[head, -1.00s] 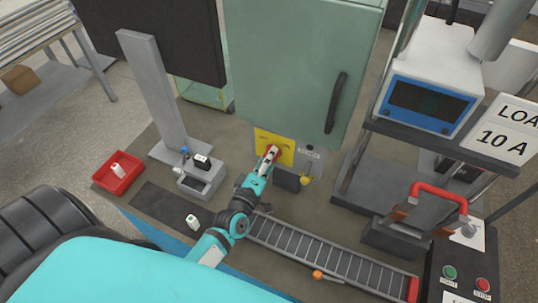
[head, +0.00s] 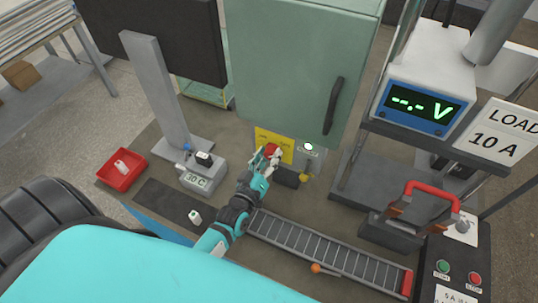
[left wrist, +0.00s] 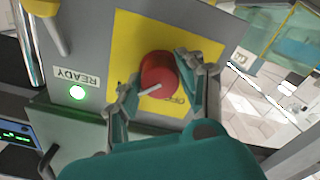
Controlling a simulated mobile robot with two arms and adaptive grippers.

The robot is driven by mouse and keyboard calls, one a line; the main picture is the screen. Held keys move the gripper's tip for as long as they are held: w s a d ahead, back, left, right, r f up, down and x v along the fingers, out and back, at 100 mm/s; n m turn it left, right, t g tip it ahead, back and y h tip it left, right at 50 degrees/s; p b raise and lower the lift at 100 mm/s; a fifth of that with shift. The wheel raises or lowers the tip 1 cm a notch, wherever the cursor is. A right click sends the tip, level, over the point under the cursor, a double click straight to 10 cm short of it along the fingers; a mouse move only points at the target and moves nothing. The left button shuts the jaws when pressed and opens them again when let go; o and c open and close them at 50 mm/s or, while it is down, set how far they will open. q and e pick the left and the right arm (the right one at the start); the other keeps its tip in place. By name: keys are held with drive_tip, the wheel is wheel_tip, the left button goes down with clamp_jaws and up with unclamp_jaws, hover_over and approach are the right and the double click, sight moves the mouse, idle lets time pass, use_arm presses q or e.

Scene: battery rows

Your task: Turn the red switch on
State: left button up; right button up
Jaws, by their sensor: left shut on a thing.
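The red switch (left wrist: 159,76) is a round knob with a pale pointer mark, on a yellow plate (left wrist: 200,40) on the grey cabinet. It also shows in the head view (head: 271,151), partly hidden by my left gripper. My left gripper (left wrist: 157,80) is shut on the knob, with one finger on each side of it in the wrist view. In the head view my left gripper (head: 270,158) reaches up to the plate from below. A green lamp marked READY (left wrist: 77,92) beside the plate is lit. My right gripper is not in view.
A voltmeter (head: 422,104) on the right shows "--.- V". A small device (head: 197,181) reads 30 C. A red tray (head: 121,170), a roller conveyor (head: 330,251), a red-handled device (head: 430,192) and a button panel (head: 458,270) stand around the arm.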

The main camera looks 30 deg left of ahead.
use_arm(q)
drive_tip(key=shift+f, duration=0.15)
idle(0.3)
drive_tip(key=o, duration=1.2)
drive_tip(key=shift+s, duration=0.1)
drive_tip(key=s, duration=1.2)
drive_tip(key=shift+d, duration=0.4)
